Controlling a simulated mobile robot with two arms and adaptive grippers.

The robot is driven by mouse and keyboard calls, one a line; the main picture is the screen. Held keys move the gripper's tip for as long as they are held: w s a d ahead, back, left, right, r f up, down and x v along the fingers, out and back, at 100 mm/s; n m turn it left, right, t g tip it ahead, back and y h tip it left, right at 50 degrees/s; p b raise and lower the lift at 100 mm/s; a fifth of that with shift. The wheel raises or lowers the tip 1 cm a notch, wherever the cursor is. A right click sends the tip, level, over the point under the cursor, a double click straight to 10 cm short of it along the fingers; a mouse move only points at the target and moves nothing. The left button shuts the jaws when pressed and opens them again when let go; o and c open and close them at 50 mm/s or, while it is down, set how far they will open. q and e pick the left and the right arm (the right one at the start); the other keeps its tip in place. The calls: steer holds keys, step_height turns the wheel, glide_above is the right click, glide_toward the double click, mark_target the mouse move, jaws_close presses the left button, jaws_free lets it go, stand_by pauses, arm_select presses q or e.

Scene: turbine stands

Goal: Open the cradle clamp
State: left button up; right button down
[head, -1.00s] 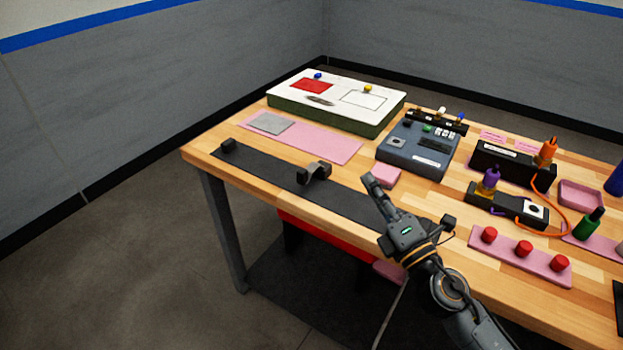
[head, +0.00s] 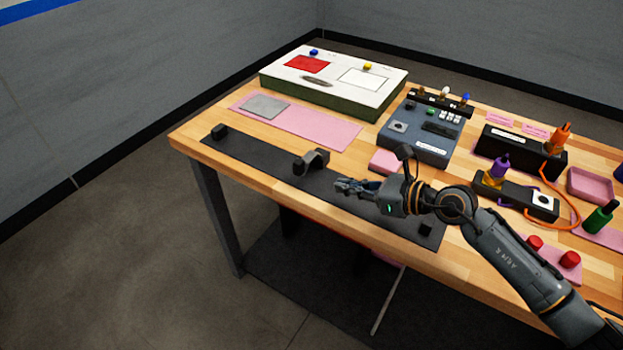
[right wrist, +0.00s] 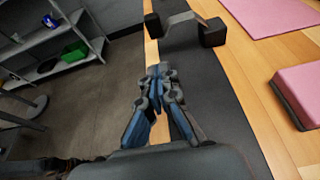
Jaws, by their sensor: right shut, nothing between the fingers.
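The cradle clamp (head: 312,161) stands on the black mat (head: 262,162) near the table's front edge. It is a grey curved strap with dark blocks at its ends, and it also shows at the top of the right wrist view (right wrist: 183,25). The strap arches over the mat. I cannot tell whether it is latched. My right gripper (head: 340,184) is shut and empty, just right of the clamp and apart from it. Its closed fingers (right wrist: 160,72) point toward the clamp in the right wrist view. My left gripper is not in view.
A pink block (head: 386,161) lies behind my right gripper. A grey control box (head: 418,135), a white-topped case (head: 335,80) and a pink mat (head: 320,128) are farther back. Black holders with orange cable (head: 573,214) and red knobs (head: 570,260) are to the right.

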mark_target(310, 191)
steer(key=p+x, duration=0.1)
steer(key=x, duration=0.7)
steer(key=shift+w+a+p, duration=0.15)
steer(key=shift+a+p, duration=0.1)
steer(key=shift+p, duration=0.1)
steer(key=shift+x, duration=0.8)
steer(key=shift+d, duration=0.1)
